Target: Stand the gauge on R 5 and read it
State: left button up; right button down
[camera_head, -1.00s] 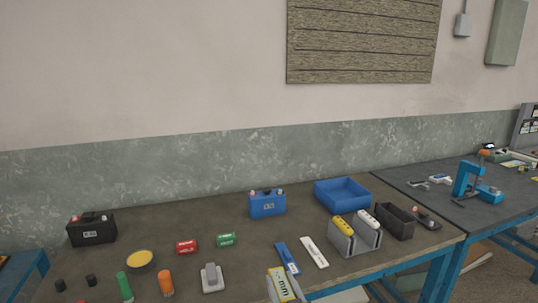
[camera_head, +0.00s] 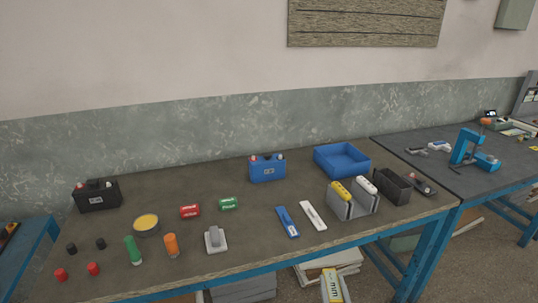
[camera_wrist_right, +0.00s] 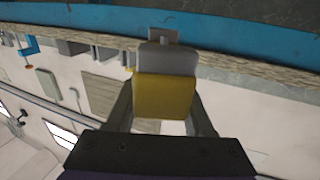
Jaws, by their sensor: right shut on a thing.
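The yellow gauge marked "mm" (camera_head: 333,287) shows at the bottom edge of the head view, in front of the workbench. In the right wrist view, my right gripper (camera_wrist_right: 163,100) is shut on a yellow and grey body, the gauge (camera_wrist_right: 165,97), between its two fingers. The gripper itself is mostly cut off in the head view. A blue battery-like box (camera_head: 267,169) stands at the back of the bench and a black one (camera_head: 97,195) at the left. Their labels are too small to read, so I cannot tell which thing is R 5. My left gripper is not in view.
On the bench are a blue tray (camera_head: 341,159), a grey holder (camera_head: 351,208), a dark bin (camera_head: 392,188), red and green blocks (camera_head: 190,211), a yellow-topped round dish (camera_head: 147,225), several small cylinders (camera_head: 133,250) and two flat strips (camera_head: 287,222). A blue clamp (camera_head: 470,150) stands on the right bench.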

pick_arm(q)
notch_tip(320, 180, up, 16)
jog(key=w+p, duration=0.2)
jog(key=p, duration=1.1)
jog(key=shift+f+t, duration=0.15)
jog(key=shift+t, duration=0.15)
pick_arm(e)
jog(key=w+r, duration=0.6)
jog(key=r, duration=0.4)
jog(key=w+r, duration=0.6)
jog(key=r, duration=0.4)
jog(key=shift+r, duration=0.1)
jog(key=shift+a, duration=0.15)
